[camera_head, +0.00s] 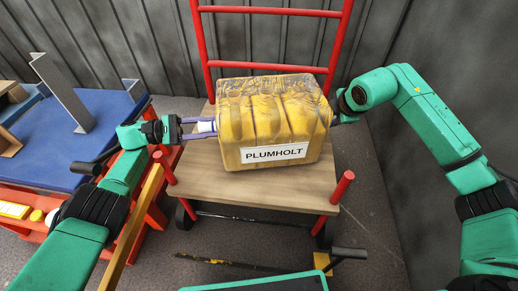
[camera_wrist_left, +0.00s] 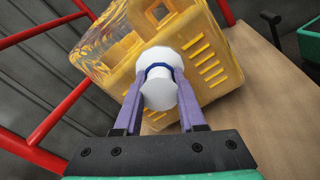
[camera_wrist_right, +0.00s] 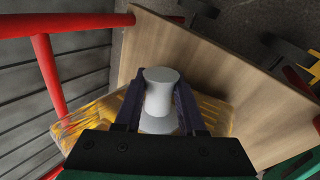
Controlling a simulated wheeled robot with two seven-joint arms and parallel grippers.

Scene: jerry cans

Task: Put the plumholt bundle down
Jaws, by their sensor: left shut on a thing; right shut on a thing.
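The plumholt bundle (camera_head: 270,118), a yellow block of cans in clear wrap with a white PLUMHOLT label, is over the wooden deck of a red-railed cart (camera_head: 250,196). I cannot tell whether its underside touches the deck. My left gripper (camera_head: 208,128) is shut on a white spool-shaped grip on the bundle's left side, and the left wrist view shows this grip (camera_wrist_left: 160,78) between the fingers. My right gripper (camera_head: 337,118) is at the opposite side, mostly hidden in the head view. The right wrist view shows it shut on a similar white grip (camera_wrist_right: 161,95).
A tall red frame (camera_head: 270,11) rises at the deck's back, and short red posts (camera_head: 342,186) stand at its front corners. A blue-topped red cart (camera_head: 62,158) stands close on the left. Grey walls enclose the back and right. Bare deck shows in front of the bundle.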

